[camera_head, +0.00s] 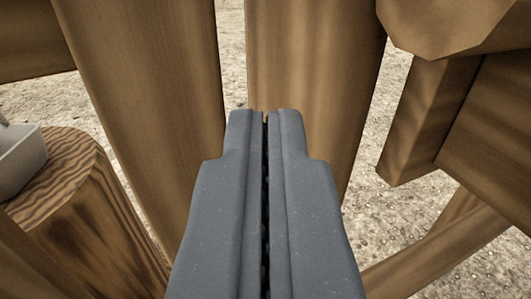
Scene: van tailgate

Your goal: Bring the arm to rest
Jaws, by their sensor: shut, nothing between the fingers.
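My gripper (265,114) is in the lower middle of the view, pointing away from the camera. Its two dark grey fingers lie side by side with only a thin dark line between them. It is shut and empty. The fingertips show in front of a broad upright wooden plank (305,70). I cannot tell how far apart they are.
Another wooden plank (150,90) stands left of the fingers. Wooden beams (425,120) fill the upper right. A wood stump (85,215) at the left bears a pale grey container (22,160). Gravel ground (385,225) shows between the boards.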

